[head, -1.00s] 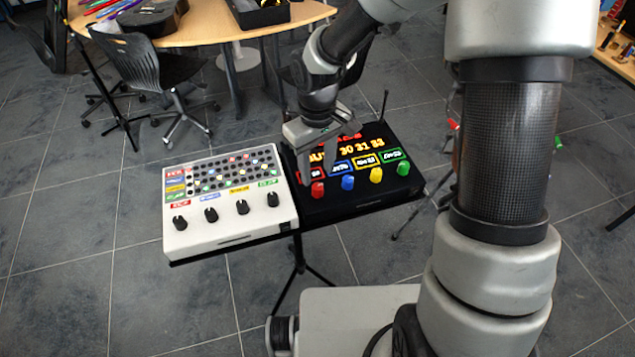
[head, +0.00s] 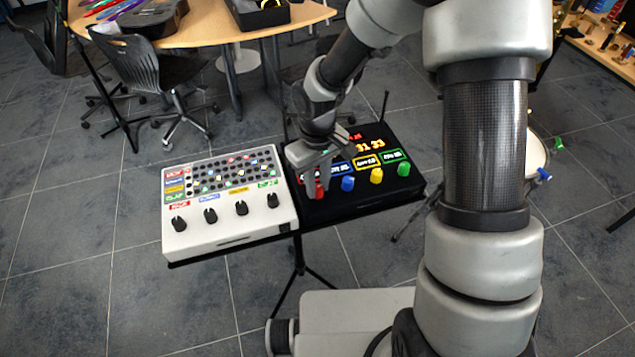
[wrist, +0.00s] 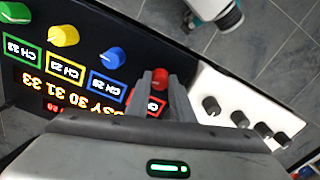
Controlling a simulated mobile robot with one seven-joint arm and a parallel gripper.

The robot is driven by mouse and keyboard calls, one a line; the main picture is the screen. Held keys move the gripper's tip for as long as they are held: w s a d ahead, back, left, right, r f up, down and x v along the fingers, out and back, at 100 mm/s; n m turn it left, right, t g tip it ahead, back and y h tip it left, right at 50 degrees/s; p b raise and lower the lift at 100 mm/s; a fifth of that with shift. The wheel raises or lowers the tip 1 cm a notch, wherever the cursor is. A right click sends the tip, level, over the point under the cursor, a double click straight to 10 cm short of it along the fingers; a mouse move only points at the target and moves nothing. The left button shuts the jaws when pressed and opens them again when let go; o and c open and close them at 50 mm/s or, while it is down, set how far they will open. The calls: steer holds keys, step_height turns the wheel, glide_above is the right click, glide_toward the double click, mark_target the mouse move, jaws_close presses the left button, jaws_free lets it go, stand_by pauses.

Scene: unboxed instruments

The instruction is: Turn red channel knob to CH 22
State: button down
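The red knob (head: 319,191) is the leftmost knob on the front of the black box (head: 350,205). It also shows in the wrist view (wrist: 160,78). My gripper (head: 317,184) reaches down over the box from behind. Its two fingers stand apart, one on each side of the red knob; in the wrist view the gripper (wrist: 158,88) straddles it. Whether the fingers touch the knob I cannot tell. A lit display (wrist: 75,98) reads BUSY 30 31 33, upside down in the wrist view. Small red digits beside it are partly hidden, as is the red-framed label (wrist: 153,105).
A blue knob (head: 347,184), a yellow knob (head: 376,175) and a green knob (head: 403,169) sit to the right in a row. A white mixer (head: 230,225) with black knobs stands directly left on the same stand. A thin antenna (head: 386,105) rises behind the black box.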

mark_target(317, 187)
steer(key=shift+n, duration=0.4)
steer(key=n+p, duration=0.1)
steer(key=n, duration=0.2)
steer(key=shift+r+n+p, duration=0.1)
steer(key=shift+n+p, duration=0.2)
steer(key=n+p, duration=0.1)
steer(key=n, duration=0.3)
steer(key=shift+n+p, duration=0.3)
steer(key=shift+n, duration=0.1)
steer(key=c, duration=1.5)
jaws_free()
steer(key=shift+c, duration=0.2)
step_height(317, 187, up, 17)
steer(key=p, duration=0.2)
steer(key=shift+r, duration=0.15)
